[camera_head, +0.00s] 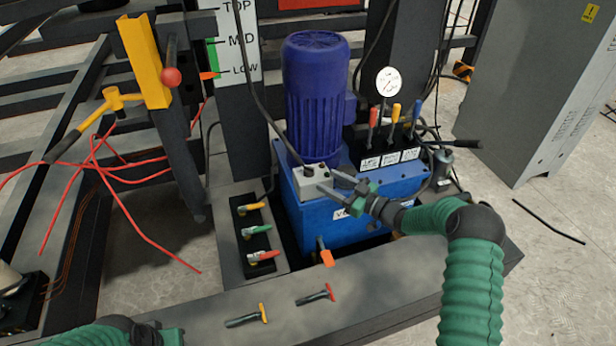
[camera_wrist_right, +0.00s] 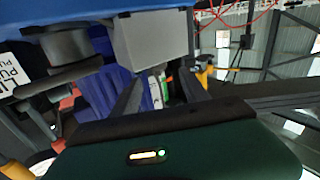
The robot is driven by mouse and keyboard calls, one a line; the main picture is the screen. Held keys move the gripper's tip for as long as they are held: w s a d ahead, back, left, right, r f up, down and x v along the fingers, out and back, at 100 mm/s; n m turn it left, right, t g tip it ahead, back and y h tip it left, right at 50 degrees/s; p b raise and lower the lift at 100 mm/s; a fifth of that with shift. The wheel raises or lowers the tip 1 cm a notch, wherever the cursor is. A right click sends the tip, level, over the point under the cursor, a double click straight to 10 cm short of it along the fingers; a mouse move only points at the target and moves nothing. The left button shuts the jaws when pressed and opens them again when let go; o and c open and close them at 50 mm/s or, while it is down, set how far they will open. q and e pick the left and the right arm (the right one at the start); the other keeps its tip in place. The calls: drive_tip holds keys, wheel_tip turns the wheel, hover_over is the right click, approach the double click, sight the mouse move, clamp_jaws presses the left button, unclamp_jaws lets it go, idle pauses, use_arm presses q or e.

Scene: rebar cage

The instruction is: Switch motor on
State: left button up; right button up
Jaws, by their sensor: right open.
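The blue finned motor (camera_head: 316,95) stands upright on a blue power unit (camera_head: 335,215). A small light-grey switch box (camera_head: 312,182) with a dark knob (camera_head: 308,171) on top sits at the motor's foot; the box also shows in the right wrist view (camera_wrist_right: 152,42). My right gripper (camera_head: 328,182) is open at the right side of this box, its fingers close to it; I cannot tell whether they touch. In the right wrist view the fingers (camera_wrist_right: 160,80) are spread, with the box just beyond them. My left arm shows only at the bottom left edge, its jaw unclear.
A gauge (camera_head: 389,82) and red, yellow and blue levers (camera_head: 395,114) stand right of the motor. Several coloured valve handles (camera_head: 258,230) lie on the frame at left. Loose red cables (camera_head: 110,170) hang farther left. A grey cabinet (camera_head: 545,90) stands at right.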

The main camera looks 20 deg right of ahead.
sight(313, 174)
drive_tip(key=b+x, duration=0.1)
drive_tip(key=x, duration=0.4)
drive_tip(key=b+x, duration=0.1)
drive_tip(key=x, duration=0.1)
drive_tip(key=shift+w+a+f+b, duration=0.1)
drive_tip(key=shift+w+f+b, duration=0.15)
drive_tip(key=shift+w+b, duration=0.1)
drive_tip(key=shift+w+a+r, duration=0.2)
drive_tip(key=shift+w+a, duration=0.15)
drive_tip(key=shift+w, duration=0.15)
drive_tip(key=shift+c, duration=0.4)
clamp_jaws()
